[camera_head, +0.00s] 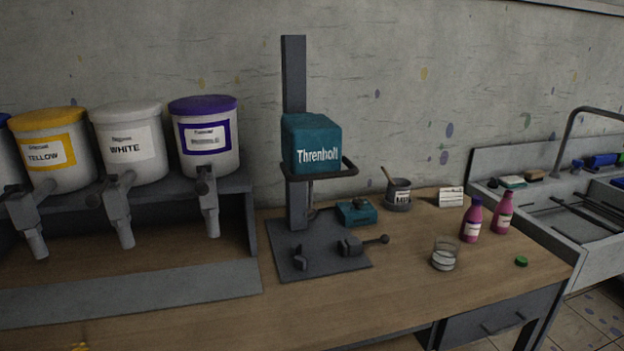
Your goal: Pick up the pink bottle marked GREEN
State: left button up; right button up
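Two pink bottles stand upright near the right end of the wooden table. The left pink bottle (471,222) has a purple cap and a pale label. The right pink bottle (502,212) stands slightly behind it, also with a pale label and a dark pink top. The writing on both labels is too small to read, so I cannot tell which is marked GREEN. A small green cap (521,261) lies on the table in front of them. Neither of my grippers shows in this view.
A glass jar (444,254) stands left of the bottles. A teal Threnholt mixer (312,143) stands mid-table, with a small pot (398,196) and a card (451,197) behind. Paint tubs (130,145) sit on a left rack. A sink (598,263) adjoins the right end. The front table is mostly clear.

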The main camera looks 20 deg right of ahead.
aim_at(503, 213)
jog(key=k+l, duration=0.1)
jog(key=l, duration=0.6)
jog(key=k+l+z, duration=0.1)
jog(key=l, duration=1.25)
jog(key=k+l, duration=0.15)
jog(key=l, duration=0.2)
jog(key=k+l, duration=0.15)
jog(key=l, duration=0.25)
jog(key=k+l+z, duration=0.1)
jog(key=l, duration=0.25)
jog(key=k+l, duration=0.15)
jog(key=l, duration=0.2)
jog(key=k+l, duration=0.15)
jog(key=l, duration=0.25)
